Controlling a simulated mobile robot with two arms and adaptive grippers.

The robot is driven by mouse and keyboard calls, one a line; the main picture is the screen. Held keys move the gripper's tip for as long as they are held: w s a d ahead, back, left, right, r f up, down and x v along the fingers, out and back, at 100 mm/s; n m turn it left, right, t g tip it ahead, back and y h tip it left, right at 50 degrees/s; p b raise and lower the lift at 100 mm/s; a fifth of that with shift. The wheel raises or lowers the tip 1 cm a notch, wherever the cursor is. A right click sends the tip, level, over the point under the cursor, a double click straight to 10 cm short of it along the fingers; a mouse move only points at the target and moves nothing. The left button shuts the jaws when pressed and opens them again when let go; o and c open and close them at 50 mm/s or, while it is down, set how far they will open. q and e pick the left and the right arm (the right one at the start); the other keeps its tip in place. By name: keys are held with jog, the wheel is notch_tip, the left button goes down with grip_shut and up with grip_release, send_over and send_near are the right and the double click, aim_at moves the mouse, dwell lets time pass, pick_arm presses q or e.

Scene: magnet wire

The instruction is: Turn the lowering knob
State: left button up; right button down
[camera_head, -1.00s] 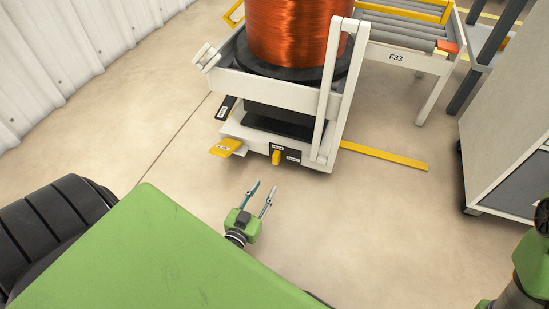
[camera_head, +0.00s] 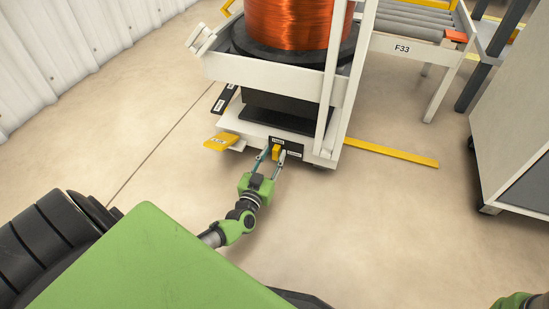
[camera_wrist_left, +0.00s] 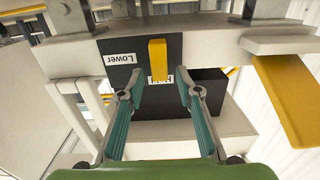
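The lowering knob (camera_head: 276,152) is a small yellow bar on a black plate at the low front of the white cart (camera_head: 270,83). In the left wrist view the knob (camera_wrist_left: 157,60) stands upright beside a white "Lower" label (camera_wrist_left: 121,59); another label below it is partly hidden. My left gripper (camera_head: 272,158) is open at the knob. In the left wrist view its fingertips (camera_wrist_left: 158,88) lie on either side of the knob's near end, with gaps showing on both sides. My right gripper is not in view.
A yellow pedal (camera_head: 221,141) sticks out left of the knob. The cart bears a copper wire spool (camera_head: 295,22). A yellow floor strip (camera_head: 390,153) lies to the right, near a roller conveyor (camera_head: 410,37) and a grey cabinet (camera_head: 520,130). The floor in front is clear.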

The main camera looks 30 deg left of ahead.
pick_arm(q)
jog(key=shift+x, duration=0.8)
grip_shut()
